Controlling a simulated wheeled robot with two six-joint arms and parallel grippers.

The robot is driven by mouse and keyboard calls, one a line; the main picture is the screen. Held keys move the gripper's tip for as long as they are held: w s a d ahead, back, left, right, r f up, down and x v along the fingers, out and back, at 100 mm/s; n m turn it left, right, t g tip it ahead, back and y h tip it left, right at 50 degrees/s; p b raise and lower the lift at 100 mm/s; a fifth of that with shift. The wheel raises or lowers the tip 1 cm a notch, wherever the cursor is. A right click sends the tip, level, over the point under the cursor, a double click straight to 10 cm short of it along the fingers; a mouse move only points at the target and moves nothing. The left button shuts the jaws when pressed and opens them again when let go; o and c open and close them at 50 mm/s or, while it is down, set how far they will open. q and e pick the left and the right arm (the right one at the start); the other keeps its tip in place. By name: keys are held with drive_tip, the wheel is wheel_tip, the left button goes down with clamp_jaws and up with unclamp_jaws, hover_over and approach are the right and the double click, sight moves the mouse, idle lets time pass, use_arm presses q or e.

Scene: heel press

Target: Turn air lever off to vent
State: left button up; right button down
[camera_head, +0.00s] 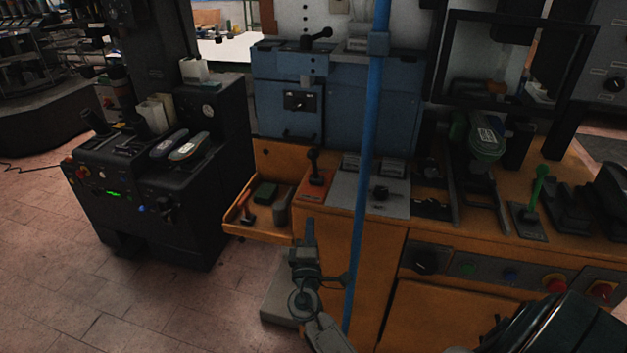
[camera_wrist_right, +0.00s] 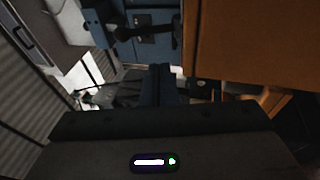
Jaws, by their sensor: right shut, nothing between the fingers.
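Labels are too small to read, so I cannot tell which handle is the air lever. A black ball-topped lever (camera_head: 314,165) stands upright on a red-orange plate on the orange bench. Another black lever (camera_head: 316,35) points right above the blue cabinet. A green lever (camera_head: 540,180) stands at the bench's right. My right gripper (camera_head: 309,228) is shut and empty, low in front of the bench and below the ball-topped lever, apart from it. In the right wrist view its closed fingers (camera_wrist_right: 161,75) point toward a black handle on blue. My left gripper is not in view.
A blue vertical pole (camera_head: 366,150) stands in front of the bench, right of my gripper. An orange side tray (camera_head: 240,222) holds a hammer and small items. A dark machine (camera_head: 150,195) stands at left. Tiled floor (camera_head: 60,260) is open at lower left.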

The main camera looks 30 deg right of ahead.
sight(314, 165)
drive_tip(key=r, duration=0.1)
drive_tip(key=r+h, duration=0.1)
drive_tip(key=r, duration=0.1)
drive_tip(key=shift+s+t, duration=0.2)
drive_tip(key=shift+t, duration=0.1)
drive_tip(key=shift+w, duration=0.1)
